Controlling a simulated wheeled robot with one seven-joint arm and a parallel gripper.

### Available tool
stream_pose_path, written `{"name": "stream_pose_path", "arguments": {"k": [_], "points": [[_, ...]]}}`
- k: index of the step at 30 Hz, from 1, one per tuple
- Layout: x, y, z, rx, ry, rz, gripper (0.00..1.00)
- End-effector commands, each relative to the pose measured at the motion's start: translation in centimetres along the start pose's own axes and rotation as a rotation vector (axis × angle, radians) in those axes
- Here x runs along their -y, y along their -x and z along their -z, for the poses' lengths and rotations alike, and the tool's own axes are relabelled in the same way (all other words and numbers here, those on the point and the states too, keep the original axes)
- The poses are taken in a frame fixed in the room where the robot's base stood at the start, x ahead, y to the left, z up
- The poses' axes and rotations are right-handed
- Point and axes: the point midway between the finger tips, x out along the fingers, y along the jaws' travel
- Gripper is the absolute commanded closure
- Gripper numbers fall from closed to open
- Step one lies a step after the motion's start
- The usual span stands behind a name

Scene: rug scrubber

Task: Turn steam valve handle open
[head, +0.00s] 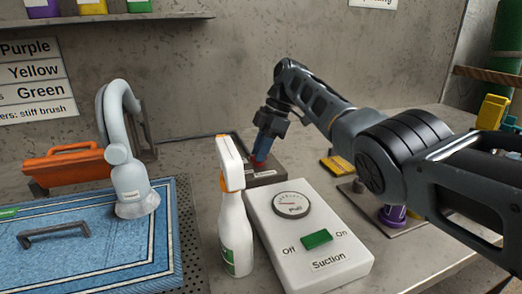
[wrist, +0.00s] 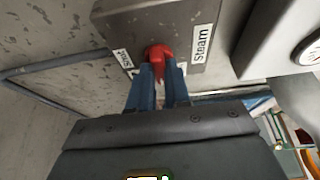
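The steam valve is a dark grey box (wrist: 140,22) with a red handle (wrist: 159,53) near its edge, and "Steam" and "Shut" labels on either side in the wrist view. In the head view, the box (head: 266,178) stands behind the suction unit, with a bit of the red handle (head: 261,157) showing below my fingers. My gripper (head: 262,153) points down at it. In the wrist view, the two blue fingertips of my gripper (wrist: 161,68) sit on either side of the red handle and look closed on it. The fingers hide part of the handle.
A white suction unit (head: 325,255) with a green switch and gauge stands in front. A spray bottle (head: 234,215) is close to the box's left. A grey hose nozzle (head: 130,190) rests on the blue rug (head: 100,255). A yellow item (head: 338,168) lies behind right.

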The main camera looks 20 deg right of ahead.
Motion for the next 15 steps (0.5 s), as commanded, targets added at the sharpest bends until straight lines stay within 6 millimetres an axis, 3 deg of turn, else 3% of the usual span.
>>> {"name": "stream_pose_path", "arguments": {"k": [7, 15], "points": [[0.00, 0.00, -0.01, 0.000, -0.001, 0.000, 0.60], [-0.01, 0.25, -0.05, 0.000, -0.002, -0.001, 0.60]]}}
